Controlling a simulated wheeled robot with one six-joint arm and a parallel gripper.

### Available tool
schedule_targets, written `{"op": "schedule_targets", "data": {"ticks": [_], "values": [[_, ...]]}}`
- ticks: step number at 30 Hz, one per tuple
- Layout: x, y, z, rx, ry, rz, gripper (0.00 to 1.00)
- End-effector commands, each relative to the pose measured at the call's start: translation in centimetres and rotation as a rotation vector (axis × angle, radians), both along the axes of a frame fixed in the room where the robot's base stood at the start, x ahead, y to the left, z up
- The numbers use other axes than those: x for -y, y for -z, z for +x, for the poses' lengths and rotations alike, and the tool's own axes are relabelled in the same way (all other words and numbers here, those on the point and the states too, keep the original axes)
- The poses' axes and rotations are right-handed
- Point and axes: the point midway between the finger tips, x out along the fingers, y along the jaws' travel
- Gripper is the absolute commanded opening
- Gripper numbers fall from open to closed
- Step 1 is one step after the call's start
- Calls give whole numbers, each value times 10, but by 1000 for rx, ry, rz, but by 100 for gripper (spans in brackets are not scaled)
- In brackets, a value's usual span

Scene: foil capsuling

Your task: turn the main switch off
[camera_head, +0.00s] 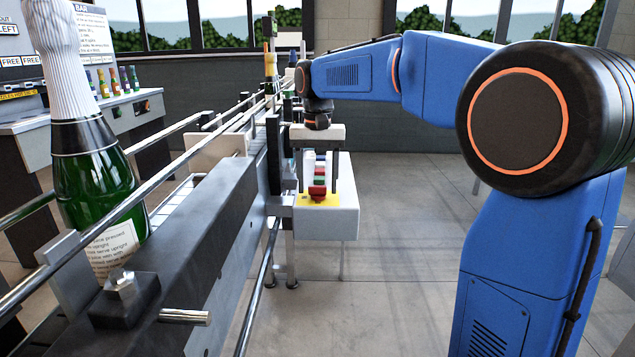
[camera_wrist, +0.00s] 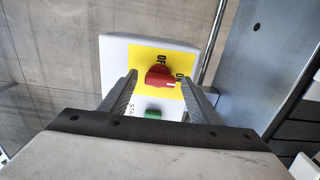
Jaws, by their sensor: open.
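The main switch is a red rotary knob (camera_wrist: 159,76) on a yellow plate (camera_wrist: 144,59). In the wrist view it lies between the fingers of my open gripper (camera_wrist: 160,82), which appear apart from it on both sides. The partly visible labels read "OF" above the knob and "ON" to its right. A pale mark on the knob is at its right side, near "ON". Whether a finger touches the knob is unclear.
A green button (camera_wrist: 152,113) marked "STA…" sits below the knob. Other coloured controls (camera_head: 320,167) are behind the knob in the head view. The conveyor (camera_head: 215,215) with metal rails runs left of the box. A foil-topped green bottle (camera_head: 92,170) stands there. Floor is clear to the right.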

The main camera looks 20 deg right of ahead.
Motion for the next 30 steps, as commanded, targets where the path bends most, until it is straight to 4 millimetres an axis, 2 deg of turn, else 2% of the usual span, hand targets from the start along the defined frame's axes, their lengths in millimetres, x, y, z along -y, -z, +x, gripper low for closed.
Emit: {"op": "schedule_targets", "data": {"ticks": [6, 11, 12, 22, 30], "values": [[0, 0, 0, 0, 0, 0, 56], [0, 0, 0, 0, 0, 0, 18], [0, 0, 0, 0, 0, 0, 15], [0, 0, 0, 0, -38, 0, 15], [0, 0, 0, 1, -200, 0, 15]]}}
